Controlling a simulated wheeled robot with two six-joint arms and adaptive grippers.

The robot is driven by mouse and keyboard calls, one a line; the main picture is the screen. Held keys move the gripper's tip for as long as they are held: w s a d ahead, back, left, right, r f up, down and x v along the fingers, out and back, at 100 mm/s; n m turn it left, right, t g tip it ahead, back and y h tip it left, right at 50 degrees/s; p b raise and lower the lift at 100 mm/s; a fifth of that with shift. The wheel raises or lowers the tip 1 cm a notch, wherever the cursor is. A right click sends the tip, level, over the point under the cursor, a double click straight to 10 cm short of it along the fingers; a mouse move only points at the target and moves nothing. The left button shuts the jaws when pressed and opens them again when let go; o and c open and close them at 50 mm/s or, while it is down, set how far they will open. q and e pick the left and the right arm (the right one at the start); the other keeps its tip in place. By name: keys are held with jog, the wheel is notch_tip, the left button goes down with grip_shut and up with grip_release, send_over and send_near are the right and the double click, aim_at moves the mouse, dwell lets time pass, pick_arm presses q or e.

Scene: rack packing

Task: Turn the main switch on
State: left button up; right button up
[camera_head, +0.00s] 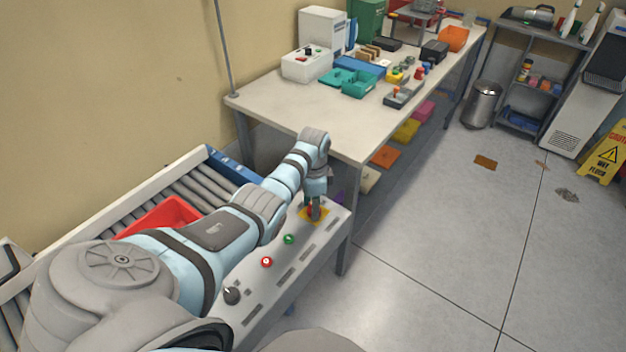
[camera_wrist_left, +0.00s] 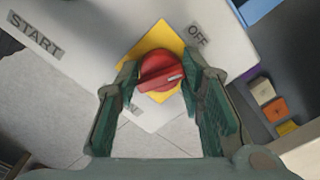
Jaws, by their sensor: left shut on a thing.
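The main switch is a red rotary knob (camera_wrist_left: 160,72) on a yellow plate (camera_wrist_left: 158,38), on the control panel of the conveyor. In the left wrist view an OFF label (camera_wrist_left: 197,35) is beside the plate; another label below is mostly hidden. My left gripper (camera_wrist_left: 162,85) is shut on the red knob, one finger on each side. In the head view my left gripper (camera_head: 315,212) points down at the yellow plate (camera_head: 307,215) at the panel's far end and hides most of the knob. My right gripper is not in view.
The panel (camera_head: 300,262) also has a green button (camera_head: 289,239), a red button (camera_head: 266,262) and a black knob (camera_head: 232,295). A red tray (camera_head: 165,215) lies on the rollers behind my arm. A cluttered workbench (camera_head: 300,110) stands beyond.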

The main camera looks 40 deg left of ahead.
pick_arm(q)
jog(key=m+p, duration=0.1)
jog(key=m, duration=0.2)
jog(key=shift+r, duration=0.1)
jog(key=m, duration=0.3)
jog(key=m+p, duration=0.1)
jog(key=m, duration=0.4)
jog(key=shift+w+d, duration=0.1)
jog(key=shift+f+m, duration=0.2)
jog(key=shift+m, duration=1.2)
jog(key=o, duration=1.1)
